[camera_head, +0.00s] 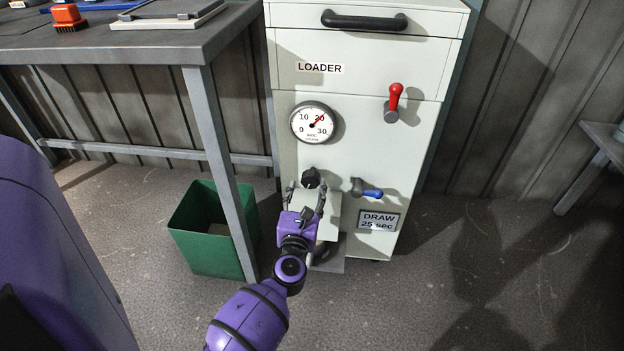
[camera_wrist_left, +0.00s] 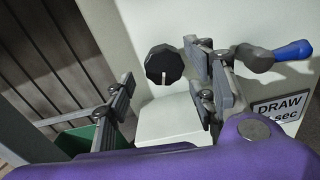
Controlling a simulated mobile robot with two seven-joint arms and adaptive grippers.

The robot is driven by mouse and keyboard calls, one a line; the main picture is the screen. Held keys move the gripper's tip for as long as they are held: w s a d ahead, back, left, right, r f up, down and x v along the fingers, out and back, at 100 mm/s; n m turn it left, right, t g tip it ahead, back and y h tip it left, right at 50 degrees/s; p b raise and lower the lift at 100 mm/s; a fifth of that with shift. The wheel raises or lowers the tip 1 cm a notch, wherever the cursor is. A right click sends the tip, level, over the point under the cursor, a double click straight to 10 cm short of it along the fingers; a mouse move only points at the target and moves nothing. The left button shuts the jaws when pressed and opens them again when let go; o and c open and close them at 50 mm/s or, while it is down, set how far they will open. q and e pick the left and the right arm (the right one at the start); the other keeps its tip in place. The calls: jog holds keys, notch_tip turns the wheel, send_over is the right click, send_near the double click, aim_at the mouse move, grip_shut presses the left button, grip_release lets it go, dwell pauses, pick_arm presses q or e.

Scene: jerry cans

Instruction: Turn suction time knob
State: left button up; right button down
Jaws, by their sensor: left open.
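The suction time knob (camera_head: 311,178) is a black faceted knob on the front of the white loader cabinet (camera_head: 420,150), below a round dial (camera_head: 313,122). The dial's red pointer is near 20 on its 0 to 30 scale. My left gripper (camera_head: 305,188) is open, with its fingers on either side of the knob in the head view. In the left wrist view the knob (camera_wrist_left: 164,64) shows a white mark at its lower edge. It sits beyond the open fingers (camera_wrist_left: 165,92), with nothing between them. Contact is not visible. My right gripper is not in view.
A red-handled lever (camera_head: 394,100) and a blue-handled valve (camera_head: 367,190) are on the cabinet to the right. A label (camera_head: 378,220) reads "DRAW 25 sec". A green bin (camera_head: 205,235) stands left, under a grey table (camera_head: 150,45). The floor at right is clear.

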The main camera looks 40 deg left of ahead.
aim_at(308, 183)
pick_arm(q)
jog(key=x, duration=0.5)
jog(key=shift+w+b, duration=0.25)
jog(key=shift+b, duration=0.05)
jog(key=c, duration=1.1)
